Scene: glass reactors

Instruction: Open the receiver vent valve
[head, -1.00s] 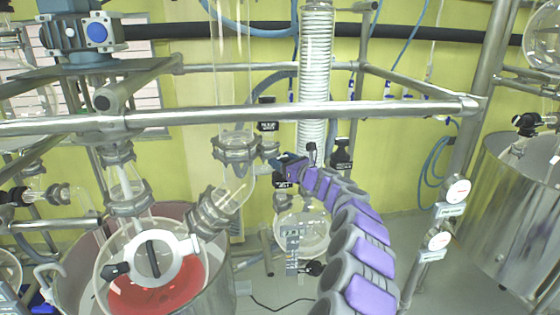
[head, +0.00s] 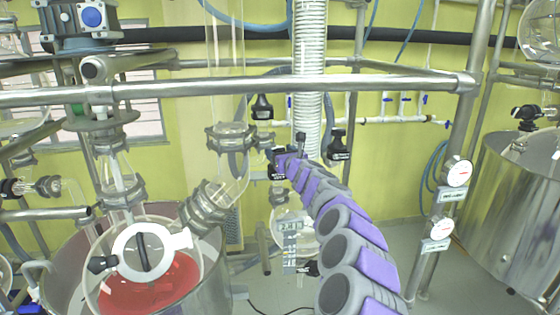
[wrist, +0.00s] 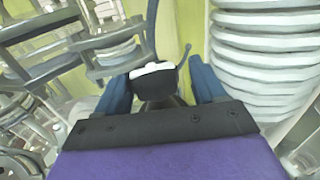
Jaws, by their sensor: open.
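My gripper (head: 279,157) is at the far end of my purple and grey arm, near the middle of the head view. In the wrist view its two blue fingers (wrist: 161,86) stand apart, open. A black valve part with a white top (wrist: 153,70) shows between them, with a thin dark lever or rod at its right. I cannot tell whether the fingers touch it. In the head view a black valve handle with a label (head: 277,172) is right at my gripper, partly hidden by it. The label is too small to read, so I cannot confirm it is the receiver vent valve.
Other black valve handles stand at upper left (head: 262,107) and right (head: 338,147) of my gripper. A ribbed white column (head: 310,60) rises close behind it. A steel rail (head: 380,84) crosses above my arm. A round glass receiver (head: 290,228) hangs below.

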